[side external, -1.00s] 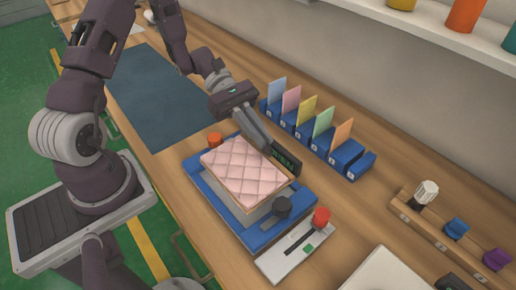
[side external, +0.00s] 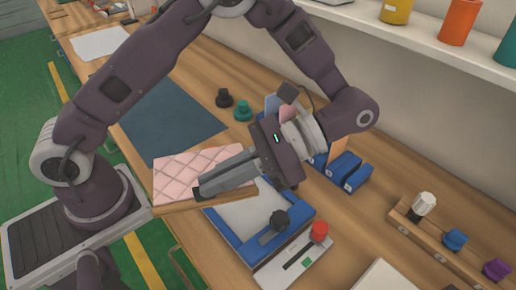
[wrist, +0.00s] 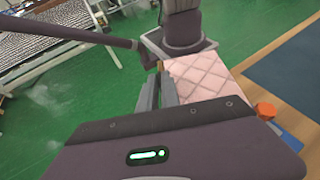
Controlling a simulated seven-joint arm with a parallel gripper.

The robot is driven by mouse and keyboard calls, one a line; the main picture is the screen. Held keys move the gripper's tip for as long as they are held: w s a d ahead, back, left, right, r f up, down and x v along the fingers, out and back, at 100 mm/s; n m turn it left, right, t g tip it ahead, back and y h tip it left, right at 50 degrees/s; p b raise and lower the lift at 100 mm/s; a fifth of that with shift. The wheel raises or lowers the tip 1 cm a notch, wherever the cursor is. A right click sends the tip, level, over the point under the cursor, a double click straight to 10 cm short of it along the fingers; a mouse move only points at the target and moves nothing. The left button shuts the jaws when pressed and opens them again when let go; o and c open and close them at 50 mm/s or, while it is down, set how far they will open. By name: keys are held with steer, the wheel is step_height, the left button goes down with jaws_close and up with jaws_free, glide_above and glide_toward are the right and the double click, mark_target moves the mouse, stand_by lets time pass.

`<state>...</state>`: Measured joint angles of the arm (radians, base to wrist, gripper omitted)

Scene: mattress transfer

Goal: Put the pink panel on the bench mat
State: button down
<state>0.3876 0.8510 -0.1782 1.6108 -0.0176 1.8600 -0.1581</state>
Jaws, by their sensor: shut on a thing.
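The pink panel (side external: 188,175) is a quilted pink pad on a wooden-edged base. It is held up off the blue fixture, to its left, near the front edge of the bench. My gripper (side external: 205,188) is shut on the panel's right side in the side view and hides part of it. The panel also shows in the wrist view (wrist: 200,78), beyond the fingers (wrist: 160,88). The bench mat (side external: 165,118) is a flat dark blue-grey sheet, bare, behind the panel; it also shows at the right of the wrist view (wrist: 290,70).
The blue fixture (side external: 300,235) has a grey bed and a black knob. A white slider box with a red knob (side external: 319,231) stands beside it. Teal (side external: 243,112) and black (side external: 225,98) knobs stand right of the mat. Blue card holders (side external: 345,170) line the back.

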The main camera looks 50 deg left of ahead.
mark_target(205, 161)
steer(key=a+m+t+y, duration=0.1)
steer(key=m+t+y, duration=0.1)
steer(key=m+t, duration=0.1)
steer(key=a+m+t+y, duration=0.2)
steer(key=m+t+y, duration=0.1)
steer(key=m, duration=0.1)
steer(key=s+a+m+t+y, duration=0.1)
steer(key=m+t+y, duration=0.1)
steer(key=m+t, duration=0.1)
steer(key=shift+a+f, duration=0.3)
steer(key=shift+f, duration=0.05)
steer(key=w+a+m+t, duration=0.1)
steer(key=m+t, duration=0.1)
steer(key=w+a+m+t, duration=0.1)
steer(key=t, duration=0.1)
steer(key=w+a+m+t, duration=0.1)
steer(key=m+t, duration=0.1)
steer(key=shift+w+a+r+m+y, duration=0.1)
steer(key=shift+w+a+m+y, duration=0.1)
steer(key=shift+a+m+y, duration=0.15)
steer(key=w+a+r+m+t+h, duration=0.1)
steer(key=w+a+m+t+h, duration=0.35)
steer(key=w, duration=0.45)
steer(key=w+d+r+m+t+h, duration=0.3)
steer(key=w+m+t+h, duration=0.3)
steer(key=w, duration=0.5)
steer(key=a+m+y, duration=0.1)
steer(key=a, duration=0.5)
steer(key=shift+w, duration=0.25)
steer(key=shift+a, duration=0.15)
